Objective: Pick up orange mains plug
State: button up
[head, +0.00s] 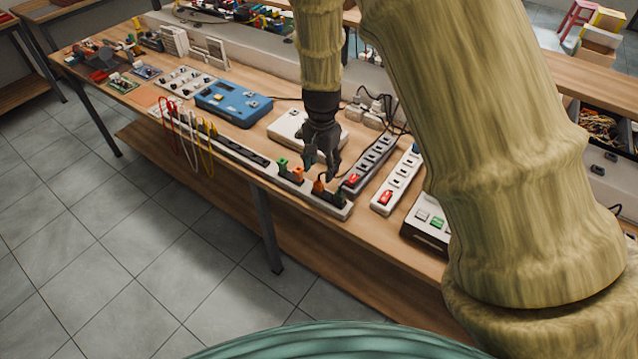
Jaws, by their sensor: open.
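Two small orange plugs stand on the long white power strip (235,160) along the table's front edge. One orange plug (297,175) is beside a green plug (282,166). The other orange plug (318,186) is farther right, just below my gripper's fingers in the picture. I cannot tell which one is the mains plug of the task. My dark gripper (322,168) points down over the right end of the strip. It is open and appears to hold nothing. Its fingers partly cover the area behind the plugs, and contact cannot be made out.
Power strips with red switches (354,180) (385,197) lie to the right. A white device (290,126) sits behind my gripper, and a blue box (232,103) farther left. Red, white and yellow leads (205,150) hang over the front edge. The floor in front is clear.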

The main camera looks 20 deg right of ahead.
aim_at(320, 181)
jog(key=shift+w+a+f, duration=0.1)
jog(key=shift+w+f, duration=0.05)
jog(key=shift+f, duration=0.35)
jog(key=shift+w+f, duration=0.15)
jog(key=shift+f, duration=0.35)
jog(key=shift+s+f+p, duration=0.2)
jog(key=shift+s+p, duration=0.05)
jog(key=shift+p, duration=0.05)
jog(key=shift+w+f+p, duration=0.15)
jog(key=shift+f+p, duration=0.3)
jog(key=shift+f, duration=0.3)
jog(key=shift+w+f+p, duration=0.15)
jog(key=shift+f+p, duration=0.3)
jog(key=shift+f, duration=0.25)
jog(key=shift+f+p, duration=0.3)
jog(key=shift+f, duration=0.85)
jog(key=c, duration=1.1)
